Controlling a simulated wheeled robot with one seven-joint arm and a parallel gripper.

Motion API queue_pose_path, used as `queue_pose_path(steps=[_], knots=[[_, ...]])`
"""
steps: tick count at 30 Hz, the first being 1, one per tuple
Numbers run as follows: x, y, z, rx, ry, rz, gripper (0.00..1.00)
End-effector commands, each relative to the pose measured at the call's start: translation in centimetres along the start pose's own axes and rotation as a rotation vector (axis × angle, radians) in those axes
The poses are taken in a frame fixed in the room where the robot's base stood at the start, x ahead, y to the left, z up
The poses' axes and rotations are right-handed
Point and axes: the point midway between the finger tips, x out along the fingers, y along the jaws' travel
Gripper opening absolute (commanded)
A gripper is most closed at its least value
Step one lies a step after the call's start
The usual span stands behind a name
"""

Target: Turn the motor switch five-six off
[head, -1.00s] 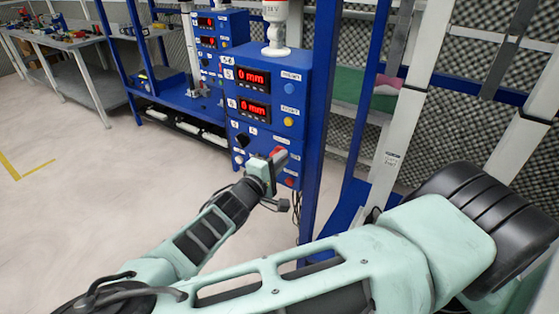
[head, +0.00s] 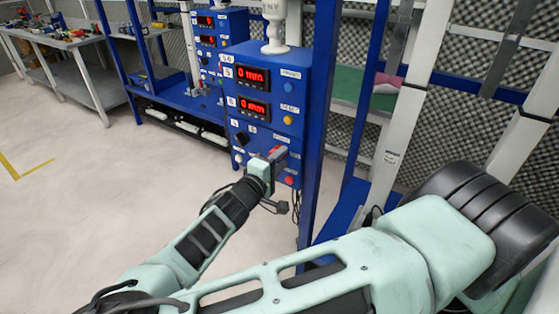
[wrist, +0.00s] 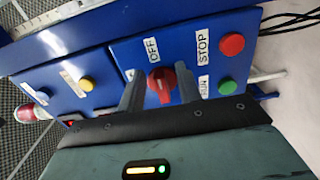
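The red rotary switch (wrist: 160,84) is on the blue panel in the wrist view, beside a white OFF label (wrist: 152,50). My gripper (wrist: 160,92) has one finger on each side of the red knob, with visible gaps, so it is open around it. Contact depth cannot be told. In the head view my gripper (head: 278,155) is at the lower front of the blue control box (head: 270,55), which bears a 5-6 label (head: 228,59). The knob is largely hidden there by the gripper.
A red STOP button (wrist: 231,45) and a green button (wrist: 227,88) lie close to the right finger. A yellow button (wrist: 86,83) is farther left. Red displays (head: 252,77) read 0 mm. A blue post (head: 320,110) stands right of the box. Floor at left is clear.

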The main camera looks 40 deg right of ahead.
Motion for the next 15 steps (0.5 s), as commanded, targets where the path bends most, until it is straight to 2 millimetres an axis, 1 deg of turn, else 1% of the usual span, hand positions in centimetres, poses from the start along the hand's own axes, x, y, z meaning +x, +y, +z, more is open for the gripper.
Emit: queue_pose_path(steps=[5,8,11,15], knots=[[0.0,0.1,0.0,0.0,0.0,0.001,0.35],[-0.5,0.0,-0.1,0.001,0.002,0.0,0.35],[-1.6,-0.1,-0.1,0.002,0.003,-0.002,0.35],[-4.4,-0.1,-0.2,0.002,0.006,-0.003,0.35]])
